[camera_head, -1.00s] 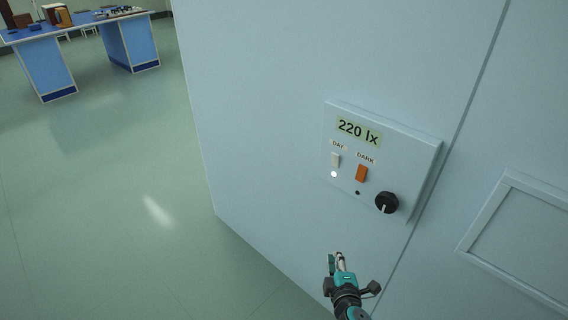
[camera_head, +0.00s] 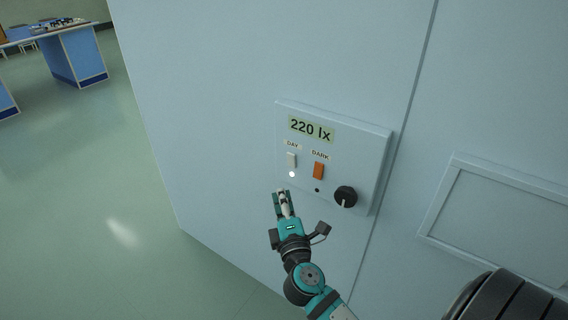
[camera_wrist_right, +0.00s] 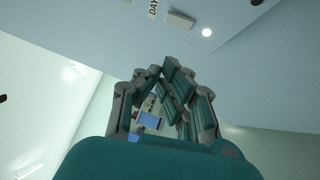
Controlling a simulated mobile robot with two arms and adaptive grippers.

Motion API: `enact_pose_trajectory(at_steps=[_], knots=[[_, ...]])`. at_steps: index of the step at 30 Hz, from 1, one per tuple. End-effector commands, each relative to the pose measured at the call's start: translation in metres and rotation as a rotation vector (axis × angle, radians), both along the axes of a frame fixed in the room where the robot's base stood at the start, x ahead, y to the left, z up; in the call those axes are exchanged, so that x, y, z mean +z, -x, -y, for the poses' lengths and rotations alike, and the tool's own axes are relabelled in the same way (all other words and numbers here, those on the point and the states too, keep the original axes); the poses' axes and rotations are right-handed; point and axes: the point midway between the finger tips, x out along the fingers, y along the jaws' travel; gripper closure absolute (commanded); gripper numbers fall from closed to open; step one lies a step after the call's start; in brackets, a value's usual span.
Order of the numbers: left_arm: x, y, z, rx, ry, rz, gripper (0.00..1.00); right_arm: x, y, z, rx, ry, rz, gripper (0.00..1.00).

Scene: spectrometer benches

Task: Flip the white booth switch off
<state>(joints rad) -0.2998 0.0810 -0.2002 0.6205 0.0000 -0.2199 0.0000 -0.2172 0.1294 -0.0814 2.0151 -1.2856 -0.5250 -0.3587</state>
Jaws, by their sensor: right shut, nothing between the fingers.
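The white switch (camera_head: 292,160) sits under the DAY label on the wall panel (camera_head: 368,150). A white lamp (camera_head: 292,174) just below it is lit. The panel's display (camera_head: 311,129) reads 220 lx. My right gripper (camera_head: 281,191) is shut and empty, just below the lit lamp and pointing up toward the switch. I cannot tell its exact gap to the panel. In the right wrist view the switch (camera_wrist_right: 181,20) and lit lamp (camera_wrist_right: 207,32) show at the top, beyond the shut fingers (camera_wrist_right: 163,72). My left gripper is not in view.
An orange switch (camera_head: 318,171) labelled DARK, with a dark lamp (camera_head: 317,190) below, is right of the white one. A black knob (camera_head: 346,196) is at the panel's lower right. A framed plate (camera_head: 500,215) is on the wall at right. Open floor (camera_head: 90,190) lies left.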

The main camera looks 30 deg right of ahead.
Motion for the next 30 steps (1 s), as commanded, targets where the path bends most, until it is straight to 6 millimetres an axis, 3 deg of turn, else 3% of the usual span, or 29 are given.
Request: enact_pose_trajectory(at_steps=[12, 19, 30], knots=[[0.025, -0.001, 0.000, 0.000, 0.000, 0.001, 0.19, 0.013, -0.078, 0.037, -0.003, 0.002, 0.001, 1.00], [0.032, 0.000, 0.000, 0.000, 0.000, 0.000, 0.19, 0.015, -0.087, 0.062, -0.001, -0.001, 0.001, 1.00], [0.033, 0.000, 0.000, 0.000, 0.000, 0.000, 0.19, 0.014, -0.089, 0.067, -0.001, -0.002, 0.000, 1.00]])
